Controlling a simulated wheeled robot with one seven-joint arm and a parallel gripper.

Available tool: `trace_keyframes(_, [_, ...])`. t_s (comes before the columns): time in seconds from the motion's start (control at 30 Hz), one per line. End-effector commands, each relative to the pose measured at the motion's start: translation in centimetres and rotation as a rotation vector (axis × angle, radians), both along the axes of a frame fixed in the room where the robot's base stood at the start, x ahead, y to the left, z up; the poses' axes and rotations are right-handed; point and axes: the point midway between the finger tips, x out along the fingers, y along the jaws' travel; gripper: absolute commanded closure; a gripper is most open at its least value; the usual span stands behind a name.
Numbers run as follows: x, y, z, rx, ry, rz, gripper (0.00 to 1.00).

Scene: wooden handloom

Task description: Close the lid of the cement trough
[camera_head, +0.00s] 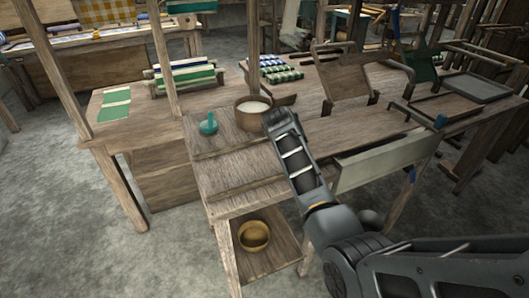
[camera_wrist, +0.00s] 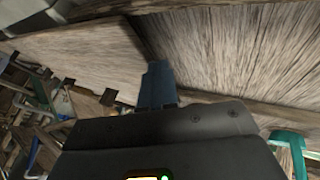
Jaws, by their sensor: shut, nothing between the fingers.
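My gripper (camera_wrist: 157,82) shows in the wrist view as a dark, narrow pair of fingers, shut and empty. Its tips are close to the edge of a flat wooden panel (camera_wrist: 85,52), which has small dark tabs along its lower edge. I cannot tell whether they touch. A second grained wooden surface (camera_wrist: 235,50) lies to the right, with a dark gap between the two. I cannot tell for sure which part is the trough and which its lid. In the head view, my arm ends over the wooden bench (camera_head: 235,168), and it hides the fingers.
A wooden tub with white contents (camera_head: 253,113) and a teal object (camera_head: 208,124) stand on the bench beside my arm. A yellow bowl (camera_head: 254,236) sits on the shelf below. A pale panel (camera_head: 385,160) hangs at the right. The floor at left is clear.

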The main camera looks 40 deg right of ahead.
Motion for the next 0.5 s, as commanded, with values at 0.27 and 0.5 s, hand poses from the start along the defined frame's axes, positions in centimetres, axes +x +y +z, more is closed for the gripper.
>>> trace_keyframes(0.27, [-2.2,-6.8,0.0,0.000,0.001,-0.003,1.00])
trace_keyframes(0.5, [-3.1,-9.4,-0.1,0.001,0.001,-0.002,1.00])
